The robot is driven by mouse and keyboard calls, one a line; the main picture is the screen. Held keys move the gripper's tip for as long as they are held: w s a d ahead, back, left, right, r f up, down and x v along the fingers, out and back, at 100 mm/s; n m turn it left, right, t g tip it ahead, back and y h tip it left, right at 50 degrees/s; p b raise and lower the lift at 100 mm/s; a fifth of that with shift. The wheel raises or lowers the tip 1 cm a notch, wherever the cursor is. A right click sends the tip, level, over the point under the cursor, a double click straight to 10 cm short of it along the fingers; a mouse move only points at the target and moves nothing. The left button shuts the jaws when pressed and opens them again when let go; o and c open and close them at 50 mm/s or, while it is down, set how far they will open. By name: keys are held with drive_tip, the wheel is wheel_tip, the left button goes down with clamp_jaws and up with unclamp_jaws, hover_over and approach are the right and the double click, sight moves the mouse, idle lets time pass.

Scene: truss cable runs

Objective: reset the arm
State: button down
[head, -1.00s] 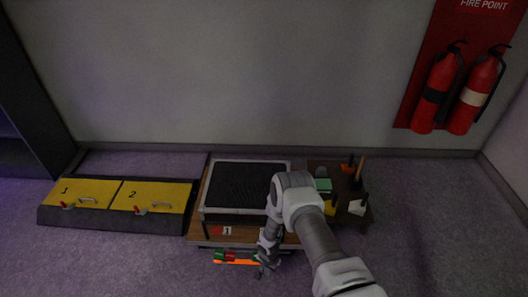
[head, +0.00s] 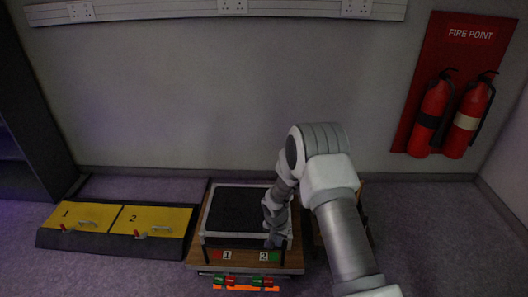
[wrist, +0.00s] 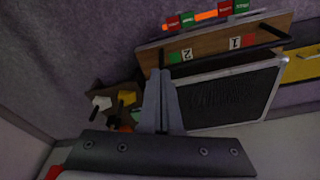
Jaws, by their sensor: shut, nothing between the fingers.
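My gripper (head: 273,241) is at the front right of a low wooden stand in the head view, and its fingers overlap the stand's dark panel and front edge. In the wrist view my gripper (wrist: 161,74) has its two grey fingers together, with nothing between them. The fingers point toward the stand's labelled front edge. I cannot tell how high they are above it. My arm reaches in from the lower right.
The wooden stand (head: 222,265) carries a black panel (head: 236,209) and labels 1 and 2. Red and green blocks (head: 225,281) lie along its front. Yellow covers (head: 157,219) are left. A dark side table (wrist: 98,92) is mostly hidden by my arm. Fire extinguishers (head: 465,122) hang right.

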drive_tip(key=s+d+r+n+t, duration=0.1)
drive_tip(key=s+d+r, duration=0.1)
drive_tip(key=r, duration=0.8)
drive_tip(key=s+d+r, duration=0.2)
drive_tip(key=r, duration=0.8)
drive_tip(key=s+d+r+n+t, duration=0.1)
drive_tip(key=s+d+r, duration=0.15)
drive_tip(key=r, duration=0.85)
drive_tip(key=s+d+r+n+t, duration=0.1)
drive_tip(key=s+r, duration=0.4)
drive_tip(key=s, duration=0.3)
drive_tip(key=s+d+r+n+p, duration=0.1)
drive_tip(key=s+r, duration=0.3)
drive_tip(key=s, duration=0.4)
drive_tip(key=s+d+r+n+t, duration=0.1)
drive_tip(key=s+r, duration=0.4)
drive_tip(key=s, duration=0.3)
wheel_tip(320, 180, up, 22)
drive_tip(key=p, duration=2.2)
drive_tip(key=shift+w+a+y, duration=0.15)
drive_tip(key=shift+w+y, duration=0.05)
drive_tip(key=shift+y, duration=0.2)
